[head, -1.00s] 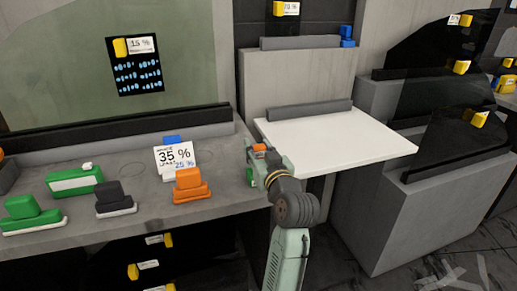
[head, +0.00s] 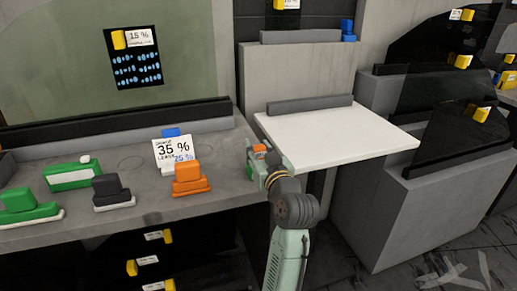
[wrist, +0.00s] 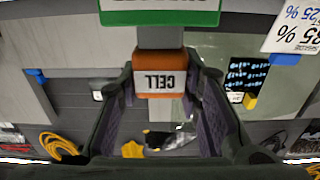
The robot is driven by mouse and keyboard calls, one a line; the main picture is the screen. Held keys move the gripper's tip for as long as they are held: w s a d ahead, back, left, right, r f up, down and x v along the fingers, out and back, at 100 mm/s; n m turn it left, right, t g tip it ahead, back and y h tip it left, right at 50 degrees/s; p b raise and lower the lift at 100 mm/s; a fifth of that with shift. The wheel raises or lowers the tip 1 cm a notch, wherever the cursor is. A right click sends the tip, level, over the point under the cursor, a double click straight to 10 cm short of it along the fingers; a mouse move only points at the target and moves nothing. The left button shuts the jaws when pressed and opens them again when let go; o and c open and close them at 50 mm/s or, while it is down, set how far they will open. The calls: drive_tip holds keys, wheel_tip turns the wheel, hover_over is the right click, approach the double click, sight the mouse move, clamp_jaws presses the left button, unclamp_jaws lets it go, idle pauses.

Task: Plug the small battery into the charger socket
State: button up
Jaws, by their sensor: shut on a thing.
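The small battery is an orange block marked CELL (wrist: 160,75), with its lettering upside down in the wrist view. It sits between the fingertips of my gripper (wrist: 163,88), which is shut on it.
The grey counter (head: 215,205) holds an orange stepped block (head: 187,178), a black one (head: 111,191), green ones (head: 73,175) and a 35 % sign (head: 172,153). A bare white tabletop (head: 335,138) lies right of my arm. Dark tinted panels (head: 450,135) stand further right.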

drive_tip(key=shift+f+b, duration=0.55)
drive_tip(key=shift+f, duration=0.25)
drive_tip(key=o, duration=1.3)
drive_tip(key=shift+s, duration=0.1)
drive_tip(key=v, duration=1.2)
drive_tip(key=shift+r, duration=0.1)
